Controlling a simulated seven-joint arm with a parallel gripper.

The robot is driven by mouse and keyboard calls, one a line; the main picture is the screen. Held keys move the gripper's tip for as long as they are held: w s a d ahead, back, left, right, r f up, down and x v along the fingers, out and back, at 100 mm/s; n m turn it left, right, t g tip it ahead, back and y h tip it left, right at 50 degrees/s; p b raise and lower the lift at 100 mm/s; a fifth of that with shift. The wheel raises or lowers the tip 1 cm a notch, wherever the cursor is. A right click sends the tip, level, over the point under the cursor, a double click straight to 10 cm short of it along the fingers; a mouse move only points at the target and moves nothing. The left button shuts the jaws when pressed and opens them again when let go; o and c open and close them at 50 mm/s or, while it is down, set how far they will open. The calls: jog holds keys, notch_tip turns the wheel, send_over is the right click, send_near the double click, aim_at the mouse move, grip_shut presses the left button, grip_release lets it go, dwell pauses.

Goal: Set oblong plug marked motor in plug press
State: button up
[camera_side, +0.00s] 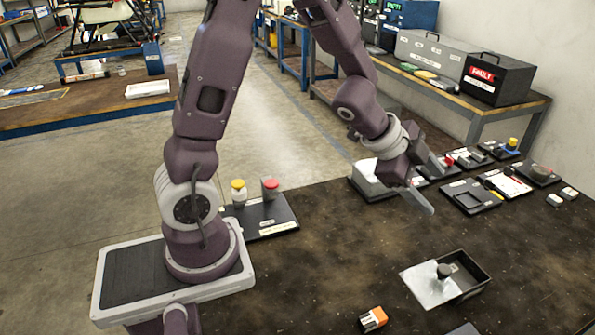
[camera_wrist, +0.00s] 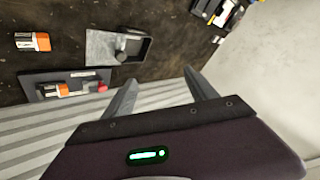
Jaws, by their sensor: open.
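My gripper (camera_side: 436,186) is open and empty, held above the bench, with its two fingers apart in the wrist view (camera_wrist: 160,76). An orange-and-white block (camera_side: 372,318) lies on the bench at the bottom of the side view. It also shows at upper left of the wrist view (camera_wrist: 33,41). A dark plate (camera_wrist: 40,76) in the wrist view carries another orange-and-white block (camera_wrist: 54,90) and a red knob (camera_wrist: 98,86). I cannot read any motor mark, nor tell for sure which fixture is the plug press.
An open metal box (camera_side: 478,272) with a grey plate and dark knob stands on the bench. Several small fixtures (camera_side: 468,196) line the back right. The middle of the bench is clear.

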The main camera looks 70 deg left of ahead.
jog(key=s+a+r+n+y, duration=0.5)
jog(key=s+a+r+n, duration=0.15)
jog(key=s+r, duration=0.35)
jog(key=s+d+n+g+h, duration=0.1)
jog(key=s+d+n, duration=0.1)
jog(key=s, duration=0.6)
jog(key=s+d+n+g+h, duration=0.1)
jog(key=s+d+n, duration=0.2)
jog(key=s, duration=0.6)
jog(key=shift+s+d+r+g, duration=0.3)
jog(key=shift+d+g, duration=0.1)
jog(key=shift+d, duration=0.1)
